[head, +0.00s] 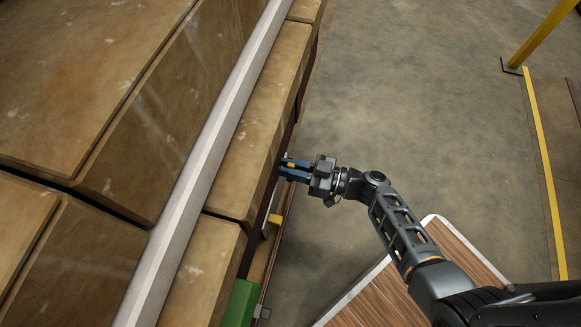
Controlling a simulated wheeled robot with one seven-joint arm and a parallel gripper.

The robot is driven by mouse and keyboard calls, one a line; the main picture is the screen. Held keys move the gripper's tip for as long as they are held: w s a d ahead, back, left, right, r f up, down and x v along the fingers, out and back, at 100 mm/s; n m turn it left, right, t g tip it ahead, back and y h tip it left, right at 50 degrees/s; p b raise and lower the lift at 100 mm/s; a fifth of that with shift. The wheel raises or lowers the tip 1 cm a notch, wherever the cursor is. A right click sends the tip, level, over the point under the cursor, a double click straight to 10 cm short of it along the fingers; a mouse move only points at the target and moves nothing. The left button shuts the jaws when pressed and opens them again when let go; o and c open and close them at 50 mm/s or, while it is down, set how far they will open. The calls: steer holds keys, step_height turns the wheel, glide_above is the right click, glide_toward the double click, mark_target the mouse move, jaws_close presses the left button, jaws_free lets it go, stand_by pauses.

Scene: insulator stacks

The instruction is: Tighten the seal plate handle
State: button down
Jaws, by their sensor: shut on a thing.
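My gripper (285,169) reaches left to the side of the tan stack, and its blue-tipped fingers are shut on a small yellow piece (292,165), which looks like the seal plate handle. Only a little of this piece shows between the fingers. The plate behind it is hidden by the stack's overhanging edge and the fingers, so I cannot tell how the handle is turned.
Large tan insulator blocks (115,95) fill the left, crossed by a pale metal bar (205,165). Below my gripper are another yellow piece (275,219) and a green block (238,303). Grey floor (420,90) lies open to the right, with a yellow post (540,38) beyond.

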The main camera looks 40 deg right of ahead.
steer(key=m, duration=0.3)
steer(key=shift+w+d+f+m, duration=0.15)
steer(key=shift+w+d+m, duration=0.1)
steer(key=shift+m, duration=0.15)
steer(key=m, duration=0.4)
steer(key=shift+w+d+f, duration=0.1)
steer(key=shift+d+f, duration=0.1)
steer(key=shift+d, duration=0.05)
steer(key=m, duration=0.4)
steer(key=shift+w+d+f+m, duration=0.1)
steer(key=shift+d+f+m, duration=0.05)
steer(key=shift+f+m, duration=0.5)
steer(key=shift+m, duration=1.55)
steer(key=c, duration=1.2)
jaws_free()
steer(key=shift+o, duration=0.2)
